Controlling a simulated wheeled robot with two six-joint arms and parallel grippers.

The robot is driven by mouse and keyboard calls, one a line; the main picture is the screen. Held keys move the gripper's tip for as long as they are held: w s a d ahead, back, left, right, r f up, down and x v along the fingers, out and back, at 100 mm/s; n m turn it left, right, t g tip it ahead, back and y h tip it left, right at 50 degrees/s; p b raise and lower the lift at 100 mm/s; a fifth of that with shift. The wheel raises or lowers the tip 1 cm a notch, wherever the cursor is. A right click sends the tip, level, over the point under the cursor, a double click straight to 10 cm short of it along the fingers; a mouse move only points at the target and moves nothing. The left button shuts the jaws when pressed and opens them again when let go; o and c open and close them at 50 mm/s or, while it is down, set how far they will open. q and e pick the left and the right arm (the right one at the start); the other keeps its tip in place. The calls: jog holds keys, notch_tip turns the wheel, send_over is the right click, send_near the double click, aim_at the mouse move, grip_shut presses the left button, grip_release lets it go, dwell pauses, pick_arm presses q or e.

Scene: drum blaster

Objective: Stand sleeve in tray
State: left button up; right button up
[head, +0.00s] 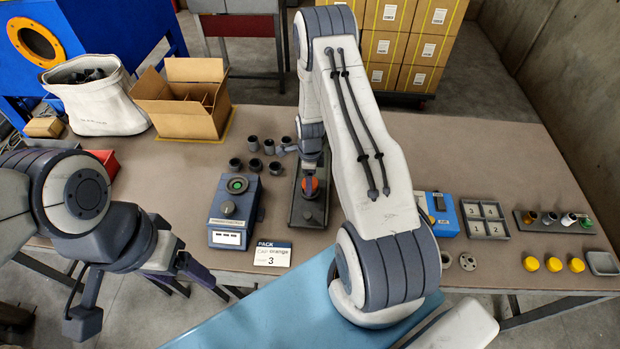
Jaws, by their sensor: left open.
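Several dark grey sleeves (253,143) stand in a loose group on the table, left of my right gripper. A grey tray (484,228) with numbered compartments lies to the right; its compartments look empty. A smaller grey tray (602,263) lies at the far right edge. My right gripper (311,163) points down above a dark fixture (308,213) with an orange-red round part (310,187). Its fingers are small and partly hidden, so I cannot tell whether it holds anything. My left gripper (143,297) is open and empty in front of the table's left edge.
A blue-grey device with a green button (236,185) and a card reading "PACK" (272,254) are front left of the fixture. A cardboard box (183,100) and white bag (100,102) stand behind. A blue device (441,215), a cap rack (553,222) and yellow caps (554,265) lie right.

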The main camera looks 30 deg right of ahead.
jog(key=shift+c, duration=0.3)
grip_shut()
notch_tip(320, 180, up, 15)
jog(key=p, duration=1)
jog(key=shift+r, duration=0.1)
